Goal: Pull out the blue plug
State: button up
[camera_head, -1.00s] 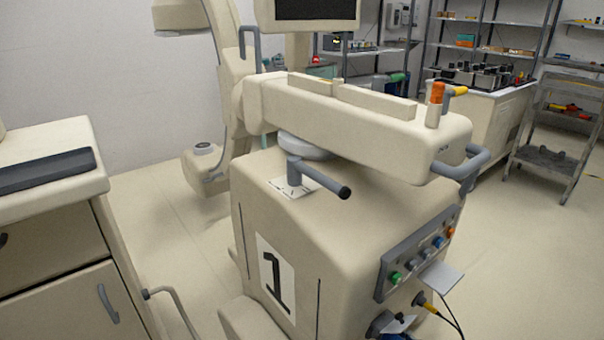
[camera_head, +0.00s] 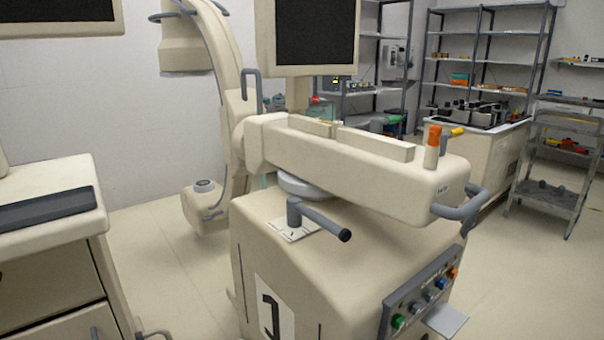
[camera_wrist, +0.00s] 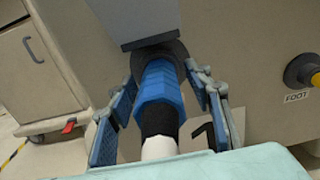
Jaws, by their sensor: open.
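The blue plug (camera_wrist: 159,88) shows in the wrist view, seated in a dark round socket in the cart's beige panel, with a black sleeve and a white end toward the camera. My gripper (camera_wrist: 173,105) is open, its fingers on the left and right sides of the plug. A gap shows between the left finger and the plug; the right finger is close to it, and I cannot tell whether it touches. In the head view the plug and my gripper are out of sight. The cart (camera_head: 330,255) there carries a control panel (camera_head: 430,297) with coloured knobs.
A yellow-and-black connector (camera_wrist: 303,72) marked FOOT sits right of the plug. A grey ledge (camera_wrist: 132,22) juts out above it. A pale green surface (camera_wrist: 230,163) fills the lower wrist view. Another cabinet (camera_head: 50,200) stands left in the head view, with floor between.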

jog(key=shift+c, duration=0.4)
grip_shut()
jog(key=shift+s, duration=0.1)
jog(key=shift+v, duration=2.9)
